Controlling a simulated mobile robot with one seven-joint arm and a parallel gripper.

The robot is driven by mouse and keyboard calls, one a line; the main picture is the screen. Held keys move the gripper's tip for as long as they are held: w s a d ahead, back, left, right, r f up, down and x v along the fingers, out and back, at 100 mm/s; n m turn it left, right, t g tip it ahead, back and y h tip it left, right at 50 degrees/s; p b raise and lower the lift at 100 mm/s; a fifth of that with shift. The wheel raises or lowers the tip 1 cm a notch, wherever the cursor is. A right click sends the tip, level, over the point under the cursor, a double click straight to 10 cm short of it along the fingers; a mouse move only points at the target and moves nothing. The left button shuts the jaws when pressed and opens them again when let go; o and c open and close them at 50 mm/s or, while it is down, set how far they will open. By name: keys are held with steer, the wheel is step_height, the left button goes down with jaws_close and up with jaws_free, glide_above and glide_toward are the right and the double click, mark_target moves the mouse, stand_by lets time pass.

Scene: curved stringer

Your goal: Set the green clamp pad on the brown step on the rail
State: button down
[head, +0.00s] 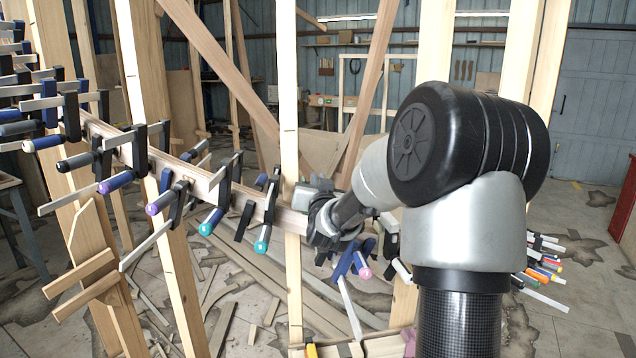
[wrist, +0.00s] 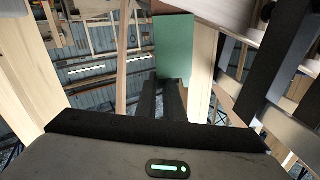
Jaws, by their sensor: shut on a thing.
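The green clamp pad (wrist: 174,48) is a flat green block in the upper middle of the wrist view. My gripper (wrist: 161,85) is shut on it, with its dark fingers reaching the pad's lower edge. In the head view my gripper (head: 322,215) is at the right end of the visible rail, beside a pale upright post, and the pad cannot be made out there. The curved wooden rail (head: 200,180) runs from upper left down to the post. A brown edge (wrist: 168,6) shows just above the pad in the wrist view; I cannot tell whether it is the brown step.
Clamps with coloured handles (head: 212,218) line the rail on the left. More clamps (head: 362,262) hang below and right of my gripper. A dark clamp bar (wrist: 278,62) stands close on the right in the wrist view. Pale posts (head: 287,120) rise near the arm. Loose boards lie on the floor.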

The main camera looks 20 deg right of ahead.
steer(key=shift+f+b, duration=1.2)
steer(key=shift+b, duration=0.3)
steer(key=shift+f, duration=0.1)
steer(key=shift+f+b, duration=1.3)
steer(key=shift+b, duration=0.15)
steer(key=shift+f+b, duration=0.5)
steer(key=shift+b, duration=0.35)
steer(key=c, duration=1.8)
jaws_free()
steer(key=shift+s+a, duration=0.1)
